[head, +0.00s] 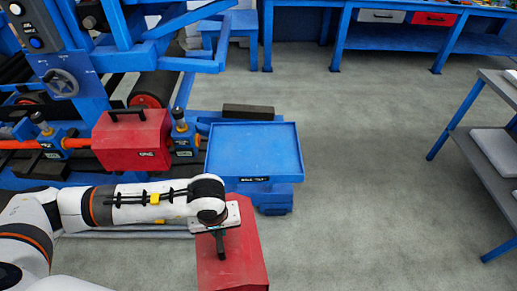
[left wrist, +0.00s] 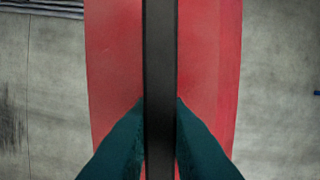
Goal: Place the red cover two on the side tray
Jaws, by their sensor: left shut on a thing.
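A red cover (head: 236,262) hangs from my left gripper (head: 219,236) at the bottom middle of the head view. In the left wrist view both fingers (left wrist: 160,125) are shut on the cover's black handle (left wrist: 160,50), with the red top (left wrist: 112,60) below it. The blue side tray (head: 255,148) stands beyond the gripper and slightly right, with an empty top. Another red cover (head: 132,140) with a black handle sits on the blue machine to the left. My right gripper is in neither view.
The blue machine (head: 140,60) with rollers and knobs fills the left. A dark block (head: 248,111) lies behind the tray. Grey floor (head: 360,170) is open to the right, up to a shelf (head: 480,150). Blue workbenches (head: 400,35) stand at the back.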

